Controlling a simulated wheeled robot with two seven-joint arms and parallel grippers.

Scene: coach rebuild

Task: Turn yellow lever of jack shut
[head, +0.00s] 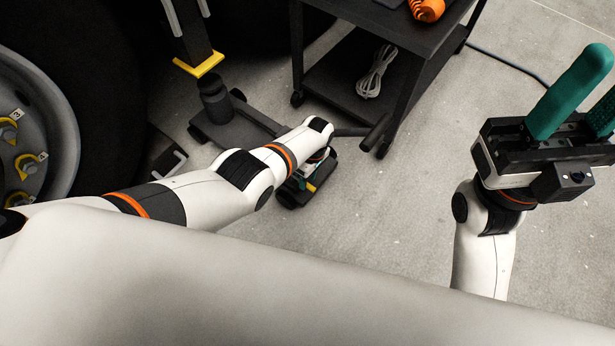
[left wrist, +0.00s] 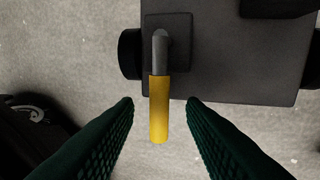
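The jack (head: 245,122) is a dark grey low body on the floor. Its yellow lever (left wrist: 159,110) hangs from a grey bent rod on the jack's end block (left wrist: 230,55) in the left wrist view. A small yellow bit of the lever (head: 311,187) shows beside my left arm in the head view. My left gripper (left wrist: 160,103) is open, its green fingers on either side of the lever with gaps on both sides. In the head view my left arm hides most of that gripper. My right gripper (head: 585,105) is raised at the right, its green fingers apart and empty.
A black cart (head: 385,35) with a coiled cable (head: 376,72) on its lower shelf stands behind the jack. A large wheel (head: 35,120) is at the left. Floor between the jack and my right arm is clear.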

